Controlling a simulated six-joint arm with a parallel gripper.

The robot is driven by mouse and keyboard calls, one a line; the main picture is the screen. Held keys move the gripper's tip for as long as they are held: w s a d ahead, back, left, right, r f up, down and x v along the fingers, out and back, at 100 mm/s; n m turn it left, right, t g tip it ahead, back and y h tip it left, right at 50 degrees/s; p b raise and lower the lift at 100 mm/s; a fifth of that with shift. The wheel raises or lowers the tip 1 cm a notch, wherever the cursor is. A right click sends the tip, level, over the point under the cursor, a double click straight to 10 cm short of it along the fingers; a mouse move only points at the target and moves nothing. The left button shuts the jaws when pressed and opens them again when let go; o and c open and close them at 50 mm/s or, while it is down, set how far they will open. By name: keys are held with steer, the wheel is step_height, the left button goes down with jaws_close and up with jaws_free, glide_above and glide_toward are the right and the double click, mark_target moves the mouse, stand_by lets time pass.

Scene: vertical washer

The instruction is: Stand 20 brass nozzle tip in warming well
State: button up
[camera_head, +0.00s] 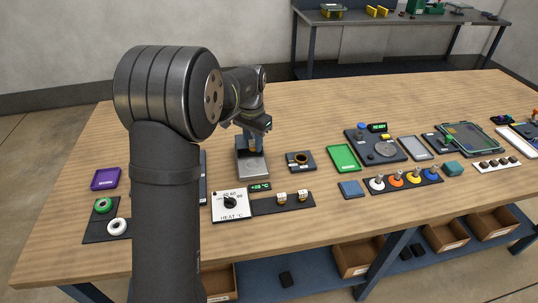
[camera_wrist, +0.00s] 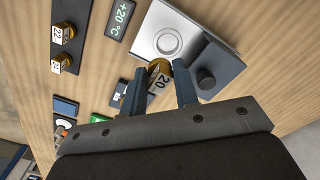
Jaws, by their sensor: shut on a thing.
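My gripper (camera_wrist: 160,78) is shut on the brass nozzle tip marked 20 (camera_wrist: 157,78), which sits between the dark fingers. The tip's brass end points away from the wrist, close to the ring of the warming well (camera_wrist: 168,43) on a silver block. Whether it touches the block or hangs above it, I cannot tell. In the head view my gripper (camera_head: 254,137) is over the silver block (camera_head: 252,168), with a bit of brass colour below the wrist. The arm partly hides the block's surroundings.
Two other nozzle tips (camera_head: 281,197) (camera_head: 303,195) stand on a dark strip; one reads 22 in the wrist view (camera_wrist: 62,33). A HEAT dial (camera_head: 231,204) is front left. A dark holder with a ring (camera_head: 300,160) stands right.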

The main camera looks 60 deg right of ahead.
mark_target(252, 165)
steer(key=shift+w+d+f, duration=0.15)
steer(key=shift+w+f, duration=0.1)
steer(key=shift+w, duration=0.4)
steer(key=shift+f, duration=3.35)
